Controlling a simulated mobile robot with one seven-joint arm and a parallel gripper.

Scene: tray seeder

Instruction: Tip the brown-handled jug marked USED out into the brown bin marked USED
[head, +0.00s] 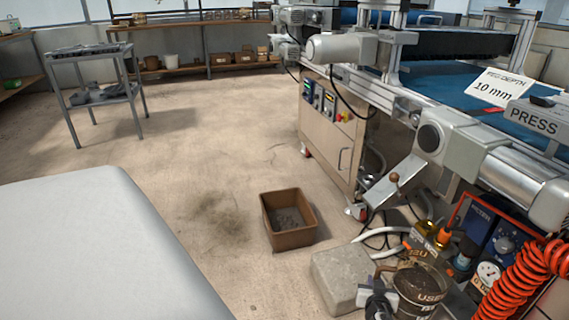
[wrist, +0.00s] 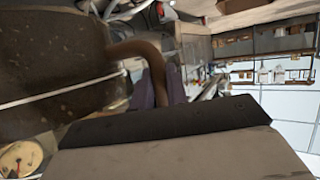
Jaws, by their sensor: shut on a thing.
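The jug (head: 418,285) marked USED is at the lower right of the head view, upright, with dark soil-like stuff inside. Its brown handle (head: 384,269) faces left. My gripper (head: 378,298) is shut on this handle. In the wrist view the dark jug wall (wrist: 50,75) fills the left, and the handle (wrist: 148,58) runs down between my fingers (wrist: 160,92). I cannot tell whether the jug's base is touching anything. The brown bin (head: 296,240) stands on the floor left of the jug, apart from it, with grey-dark bits inside. No marking shows on its visible sides.
A concrete block (head: 338,280) lies between jug and bin. The machine (head: 330,130) stands behind on the right. A coiled red hose (head: 510,280) and a gauge panel (head: 492,240) are right of the jug. Floor left of the bin is clear, with a dusty patch.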

